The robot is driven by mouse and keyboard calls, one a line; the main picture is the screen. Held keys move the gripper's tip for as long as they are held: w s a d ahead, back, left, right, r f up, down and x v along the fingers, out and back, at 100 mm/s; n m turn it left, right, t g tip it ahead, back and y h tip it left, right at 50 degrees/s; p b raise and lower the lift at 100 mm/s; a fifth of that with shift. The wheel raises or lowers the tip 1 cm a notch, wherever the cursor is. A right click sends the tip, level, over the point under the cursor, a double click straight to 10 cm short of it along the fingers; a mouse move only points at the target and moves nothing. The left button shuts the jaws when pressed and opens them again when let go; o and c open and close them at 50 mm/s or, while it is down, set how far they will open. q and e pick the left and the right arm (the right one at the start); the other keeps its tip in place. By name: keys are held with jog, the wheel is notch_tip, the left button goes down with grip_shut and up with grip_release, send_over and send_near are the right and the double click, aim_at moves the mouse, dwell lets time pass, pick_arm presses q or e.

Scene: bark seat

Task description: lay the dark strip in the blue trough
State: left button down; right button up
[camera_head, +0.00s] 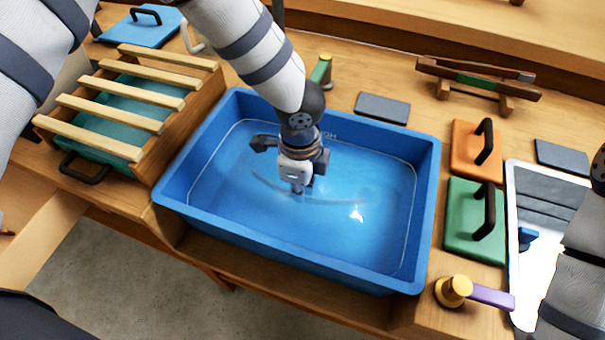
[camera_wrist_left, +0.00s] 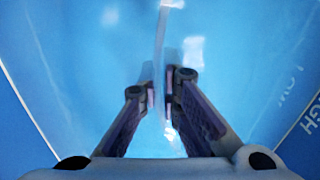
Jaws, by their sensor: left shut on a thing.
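The blue trough (camera_head: 431,190) stands in the middle of the bench and holds clear water. My left gripper (camera_head: 297,189) reaches down into it near the middle. In the left wrist view its fingers (camera_wrist_left: 160,97) are close together on a thin strip (camera_wrist_left: 161,45), seen nearly edge-on and running away from me. In the head view the strip (camera_head: 330,203) shows only as a faint, darker curve in the water, to both sides of the gripper. Whether it touches the trough floor I cannot tell. My right gripper is out of view; only part of that arm shows at the right edge.
A slatted wooden rack (camera_head: 120,100) over a teal tray stands left of the trough. Orange (camera_head: 468,150) and green (camera_head: 462,230) handled blocks, a white tray (camera_head: 520,285) and a purple-handled mallet (camera_head: 490,296) lie right. A grey slab (camera_head: 382,108) lies behind the trough.

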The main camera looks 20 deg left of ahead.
pick_arm(q)
jog(key=shift+f, duration=0.4)
jog(key=c, duration=1.7)
grip_release()
notch_tip(320, 180, up, 12)
